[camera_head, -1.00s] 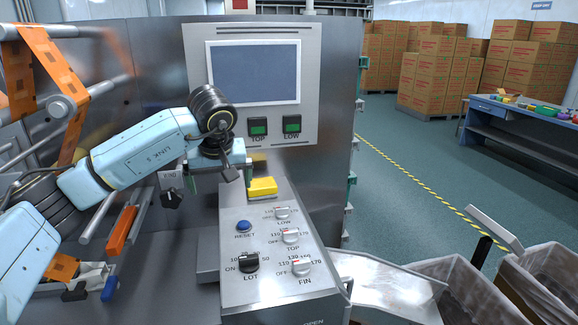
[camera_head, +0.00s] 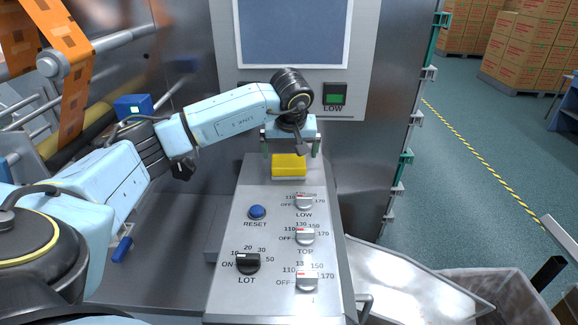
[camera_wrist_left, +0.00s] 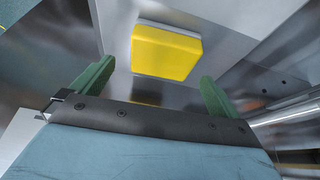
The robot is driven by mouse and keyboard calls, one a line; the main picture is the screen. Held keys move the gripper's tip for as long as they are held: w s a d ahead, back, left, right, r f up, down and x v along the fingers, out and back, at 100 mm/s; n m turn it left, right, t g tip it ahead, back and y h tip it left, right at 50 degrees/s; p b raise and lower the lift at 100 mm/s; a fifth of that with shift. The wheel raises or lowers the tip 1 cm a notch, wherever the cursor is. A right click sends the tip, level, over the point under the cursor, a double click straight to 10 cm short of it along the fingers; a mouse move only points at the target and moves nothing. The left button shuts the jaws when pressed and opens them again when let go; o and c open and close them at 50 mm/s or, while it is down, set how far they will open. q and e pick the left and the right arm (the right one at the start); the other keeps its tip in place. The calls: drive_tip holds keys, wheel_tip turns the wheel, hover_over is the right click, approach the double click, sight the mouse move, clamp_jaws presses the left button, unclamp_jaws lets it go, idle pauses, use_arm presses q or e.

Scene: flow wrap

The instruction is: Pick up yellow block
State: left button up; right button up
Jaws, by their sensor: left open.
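The yellow block (camera_head: 289,165) lies on the far end of the sloped metal control panel (camera_head: 226,283). My left gripper (camera_head: 291,153) is just above and behind the block, with a green finger toward each side of it. In the left wrist view the yellow block (camera_wrist_left: 166,52) lies beyond the fingertips, roughly centred between them. The green fingers of the left gripper (camera_wrist_left: 154,78) are spread wide with nothing between them. My right gripper is in neither view.
The screen cabinet (camera_head: 388,130) stands behind. A lined bin (camera_head: 480,300) is at the lower right.

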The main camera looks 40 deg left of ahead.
sight(289, 161)
use_arm(q)
drive_tip(key=p+x, duration=0.1)
drive_tip(key=x, duration=0.4)
drive_tip(key=shift+s+f, duration=0.15)
drive_tip(key=shift+f, duration=0.05)
drive_tip(key=c, duration=1)
drive_tip(key=shift+r, duration=0.15)
wheel_tip(289, 161, up, 10)
drive_tip(key=shift+f+b, duration=0.1)
drive_tip(key=shift+b, duration=0.4)
